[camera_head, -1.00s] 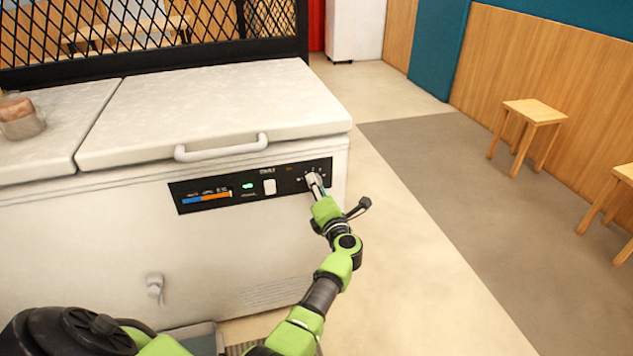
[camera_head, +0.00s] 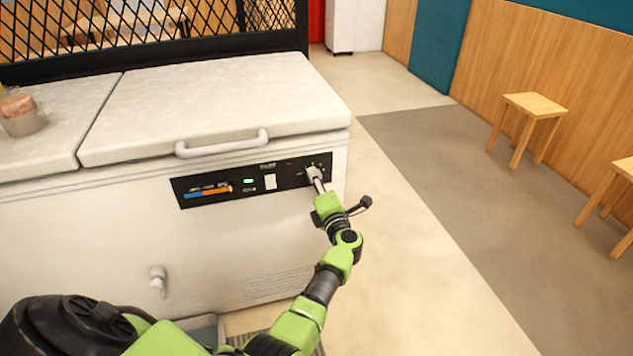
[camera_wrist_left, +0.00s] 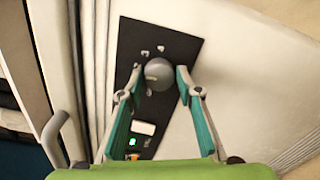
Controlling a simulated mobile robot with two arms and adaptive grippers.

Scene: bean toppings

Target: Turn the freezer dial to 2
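The freezer dial (camera_wrist_left: 159,73) is a round grey knob on the black control panel. My left gripper (camera_wrist_left: 160,72) has its two teal fingers on either side of the knob, with a narrow gap showing on each side. In the head view my left gripper (camera_head: 316,175) reaches the right end of the control panel (camera_head: 207,197) and mostly hides the dial. Small pale marks surround the knob, but I cannot read its setting. The white freezer (camera_head: 215,245) has its lids closed. My right gripper is not in view.
The panel also carries a lit green indicator (camera_head: 248,181) and a white switch (camera_head: 270,181). A lid handle (camera_head: 222,146) sticks out above the panel. A jar (camera_head: 20,117) stands on the left lid. Open floor lies to the right, with wooden stools (camera_head: 533,112) beyond.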

